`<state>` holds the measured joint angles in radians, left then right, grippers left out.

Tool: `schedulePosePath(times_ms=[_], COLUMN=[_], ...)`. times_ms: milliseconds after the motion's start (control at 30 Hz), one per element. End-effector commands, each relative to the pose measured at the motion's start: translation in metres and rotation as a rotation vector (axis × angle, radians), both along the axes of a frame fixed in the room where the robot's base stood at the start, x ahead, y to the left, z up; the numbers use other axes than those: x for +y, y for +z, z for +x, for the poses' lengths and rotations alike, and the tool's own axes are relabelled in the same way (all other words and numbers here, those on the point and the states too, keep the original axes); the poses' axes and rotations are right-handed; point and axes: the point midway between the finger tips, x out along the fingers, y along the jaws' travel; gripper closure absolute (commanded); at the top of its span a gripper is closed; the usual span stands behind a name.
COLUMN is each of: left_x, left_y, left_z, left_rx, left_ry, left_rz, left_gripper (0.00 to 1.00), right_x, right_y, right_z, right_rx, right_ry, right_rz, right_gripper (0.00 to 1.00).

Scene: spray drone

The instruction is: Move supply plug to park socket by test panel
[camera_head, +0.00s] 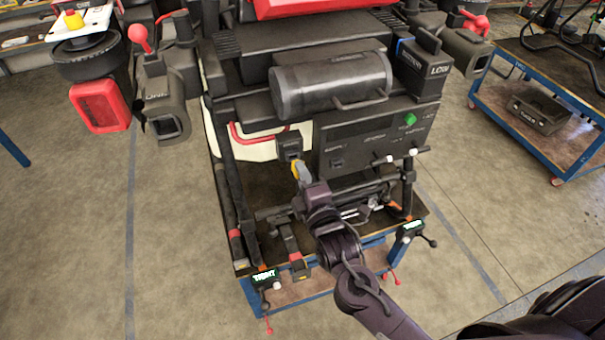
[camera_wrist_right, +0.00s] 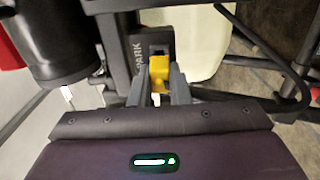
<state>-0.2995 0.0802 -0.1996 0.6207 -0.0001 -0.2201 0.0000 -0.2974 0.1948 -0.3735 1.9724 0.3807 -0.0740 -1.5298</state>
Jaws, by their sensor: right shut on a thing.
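The yellow supply plug (camera_head: 298,169) is in the jaws of my right gripper (camera_head: 302,178). In the right wrist view the plug (camera_wrist_right: 160,72) sits between the two grey fingers of the gripper (camera_wrist_right: 160,88). The park socket (camera_head: 290,144) is a small black box left of the dark test panel (camera_head: 375,140). In the wrist view the socket (camera_wrist_right: 138,60) bears the word PARK, and the plug is right at its face. I cannot tell whether the plug is inside it or just before it. My left gripper is not in view.
The drone's black cylinder (camera_head: 330,84) lies above the panel. Dark frame legs (camera_head: 225,170) stand at both sides on a blue-edged stand (camera_head: 325,290). A cart (camera_head: 560,150) is at right. The floor at left is clear.

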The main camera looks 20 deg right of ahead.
Motion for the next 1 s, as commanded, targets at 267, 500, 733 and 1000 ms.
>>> schedulePosePath(times_ms=[267,500,733,1000], left_x=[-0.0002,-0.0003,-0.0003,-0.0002], left_y=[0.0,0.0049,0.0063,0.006], left_z=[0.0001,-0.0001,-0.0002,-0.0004], left_rx=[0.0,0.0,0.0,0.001], left_ry=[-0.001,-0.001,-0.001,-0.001], left_rz=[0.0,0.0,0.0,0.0], left_gripper=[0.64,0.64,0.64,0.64], right_x=[0.0,-0.0001,-0.0001,0.0], right_y=[0.0001,0.0011,-0.0002,-0.0002], right_z=[0.0,0.0001,0.0001,0.0009], right_rx=[0.0,0.0,0.0,-0.001], right_ry=[0.0,0.0,0.0,0.0], right_rz=[0.0,-0.001,-0.001,-0.001], right_gripper=[1.0,1.0,1.0,1.0])
